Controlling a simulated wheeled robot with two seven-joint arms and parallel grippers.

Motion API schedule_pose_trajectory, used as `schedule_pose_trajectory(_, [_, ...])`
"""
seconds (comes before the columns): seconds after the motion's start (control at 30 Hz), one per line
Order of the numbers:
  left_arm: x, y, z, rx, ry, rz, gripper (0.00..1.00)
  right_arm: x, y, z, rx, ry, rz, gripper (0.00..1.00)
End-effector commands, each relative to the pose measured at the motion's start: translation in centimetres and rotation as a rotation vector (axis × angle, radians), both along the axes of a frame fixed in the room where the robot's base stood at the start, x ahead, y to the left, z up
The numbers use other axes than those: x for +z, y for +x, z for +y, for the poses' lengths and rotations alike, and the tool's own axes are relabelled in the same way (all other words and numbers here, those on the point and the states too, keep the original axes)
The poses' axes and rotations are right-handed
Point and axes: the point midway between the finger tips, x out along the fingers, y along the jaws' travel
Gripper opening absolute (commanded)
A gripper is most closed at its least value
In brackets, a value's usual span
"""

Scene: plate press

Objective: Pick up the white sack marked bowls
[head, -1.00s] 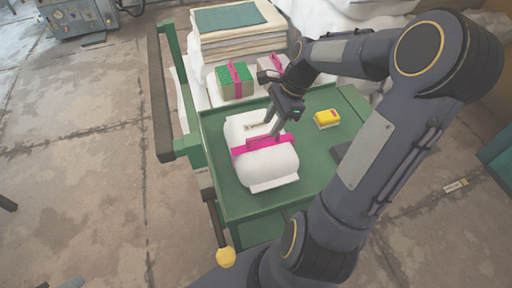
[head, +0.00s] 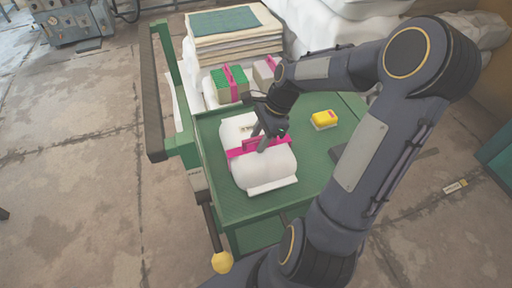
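The white sack (head: 265,172) lies on the green top of a cart (head: 225,205). It has a bright pink band across it with a raised pink handle (head: 248,145). A small label shows on its upper part, partly behind my gripper and too small to read. My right gripper (head: 262,138) is over the middle of the sack, pointing down at the handle. Its two fingers look apart, around or beside the handle; I cannot tell whether they touch it. The sack rests on the cart top. My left gripper is out of view.
A yellow block (head: 324,119) sits on the cart right of the sack. A green-topped bundle with a pink strap (head: 229,84) and a stack of folded cloth (head: 235,35) are behind. My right arm covers the cart's right side.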

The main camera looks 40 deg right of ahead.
Motion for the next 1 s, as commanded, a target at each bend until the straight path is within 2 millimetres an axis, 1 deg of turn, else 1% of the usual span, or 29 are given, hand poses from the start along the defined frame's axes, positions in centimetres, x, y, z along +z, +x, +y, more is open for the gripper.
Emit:
schedule_pose_trajectory(0.27, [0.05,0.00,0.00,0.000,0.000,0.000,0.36,-0.35,0.01,0.04,0.001,0.000,0.000,0.36])
schedule_pose_trajectory(0.37, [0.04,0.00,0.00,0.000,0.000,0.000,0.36,-0.35,0.01,0.02,0.001,0.000,0.000,0.25])
schedule_pose_trajectory(0.5, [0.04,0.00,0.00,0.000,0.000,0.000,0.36,-0.35,0.00,0.03,0.001,0.000,0.000,0.06])
schedule_pose_trajectory(0.57, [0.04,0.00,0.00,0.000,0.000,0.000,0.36,-0.35,0.00,0.03,0.001,0.000,0.000,0.00])
schedule_pose_trajectory(1.0, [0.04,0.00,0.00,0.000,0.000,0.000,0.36,-0.35,-0.02,0.02,0.001,0.000,0.001,0.00])
